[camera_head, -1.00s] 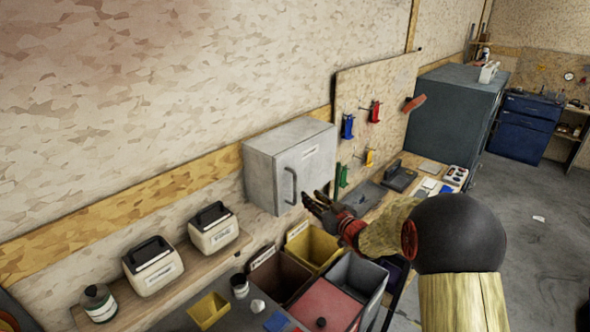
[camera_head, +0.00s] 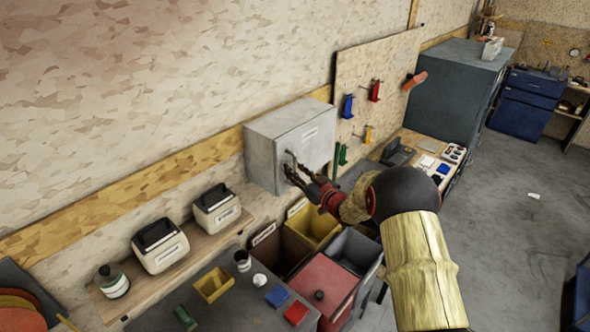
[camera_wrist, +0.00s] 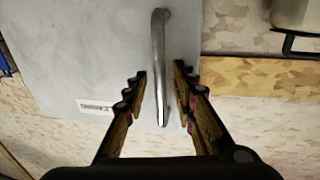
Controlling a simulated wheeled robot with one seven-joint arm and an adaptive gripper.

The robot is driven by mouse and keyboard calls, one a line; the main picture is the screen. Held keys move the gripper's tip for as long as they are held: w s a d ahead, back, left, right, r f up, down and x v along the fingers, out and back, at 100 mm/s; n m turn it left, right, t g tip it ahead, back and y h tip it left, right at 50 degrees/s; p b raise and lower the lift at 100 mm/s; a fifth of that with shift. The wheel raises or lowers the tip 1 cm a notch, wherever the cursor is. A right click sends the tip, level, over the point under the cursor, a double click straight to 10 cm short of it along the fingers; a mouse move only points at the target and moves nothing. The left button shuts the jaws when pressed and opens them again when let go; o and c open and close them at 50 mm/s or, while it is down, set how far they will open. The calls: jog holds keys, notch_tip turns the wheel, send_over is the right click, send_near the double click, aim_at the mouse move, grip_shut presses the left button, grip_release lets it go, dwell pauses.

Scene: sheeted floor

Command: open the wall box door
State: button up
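The grey wall box (camera_head: 268,155) hangs on the wall, and its door (camera_head: 308,150) looks shut, with a white label near its upper edge. My gripper (camera_head: 290,168) is in front of the door's left part and hides most of the handle in the head view. In the wrist view the curved metal handle (camera_wrist: 158,70) runs between the two fingers of my gripper (camera_wrist: 160,85). The fingers are open, one on each side of the handle, with gaps to both. The door surface (camera_wrist: 90,50) lies behind the handle, with the label (camera_wrist: 95,107) at lower left.
Below the box stand a yellow bin (camera_head: 325,222), a brown bin (camera_head: 280,255) and a red-lidded bin (camera_head: 320,285). A shelf (camera_head: 195,245) with two white containers is at left. A pegboard (camera_head: 375,60) with coloured clamps is at right.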

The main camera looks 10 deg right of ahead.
jog(key=shift+c, duration=1.4)
jog(key=c, duration=0.4)
grip_shut()
